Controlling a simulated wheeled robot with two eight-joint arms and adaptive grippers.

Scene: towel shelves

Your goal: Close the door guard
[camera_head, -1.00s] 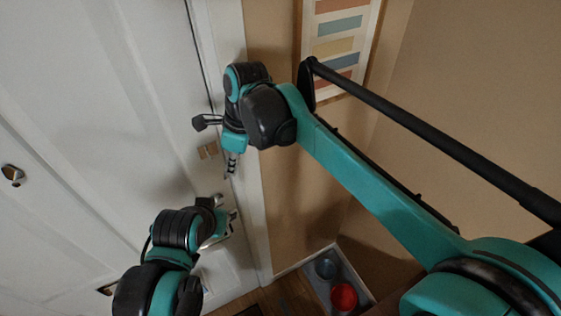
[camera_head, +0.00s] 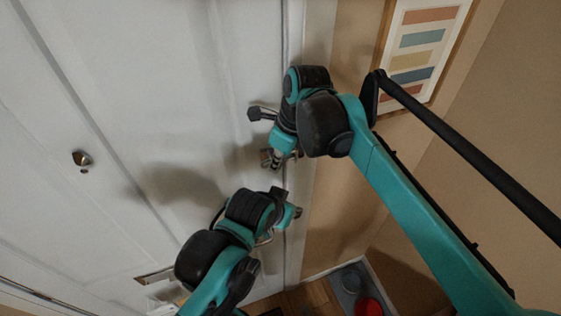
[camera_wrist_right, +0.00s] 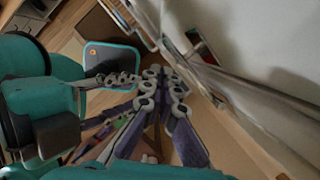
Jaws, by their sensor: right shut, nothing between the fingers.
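The white door (camera_head: 150,90) fills the left of the head view. A small brass fitting (camera_head: 265,158), which looks like part of the door guard, sits near the door's edge by the frame. My right gripper (camera_head: 281,163) is beside it, partly hidden by its own wrist; whether they touch I cannot tell. In the right wrist view the right gripper (camera_wrist_right: 160,76) has its fingertips together, with nothing between them. My left gripper (camera_head: 280,225) is lower, near the door edge; its fingers are mostly hidden behind its wrist.
A door knob (camera_head: 82,159) and a mail slot (camera_head: 154,275) are on the door. A framed striped picture (camera_head: 425,55) hangs on the tan wall at right. A grey tray with a blue bowl and a red bowl (camera_head: 367,307) is on the floor below.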

